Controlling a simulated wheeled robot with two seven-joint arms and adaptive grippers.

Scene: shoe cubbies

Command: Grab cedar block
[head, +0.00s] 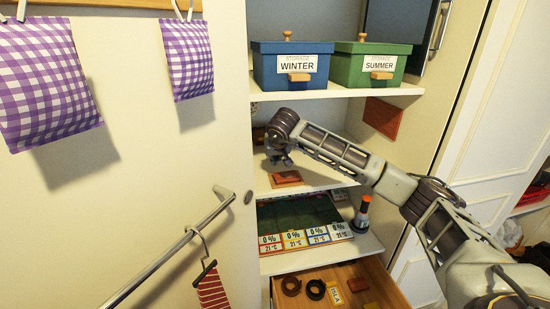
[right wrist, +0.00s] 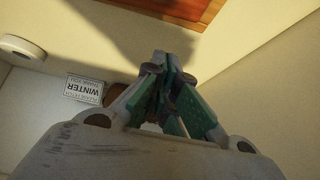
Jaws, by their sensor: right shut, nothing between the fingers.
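A flat reddish-brown wooden block (head: 286,178) lies on the middle shelf near its front edge. A second reddish-brown wooden piece (head: 383,117) is on the right inner wall of the cubby, tilted in the view. I cannot tell for sure which one is the cedar block. My right gripper (head: 277,158) reaches in from the right and points down, just above and behind the block on the shelf, apart from it. In the right wrist view the fingers (right wrist: 175,62) are closed together and empty. A wooden piece (right wrist: 165,8) shows at the top of that view. My left gripper is not in view.
A blue WINTER box (head: 290,68) and a green SUMMER box (head: 371,66) stand on the shelf above. Below are a tray with percent labels (head: 305,238), a small bottle (head: 362,212) and an open drawer (head: 375,290). A door with a rail (head: 170,255) stands left.

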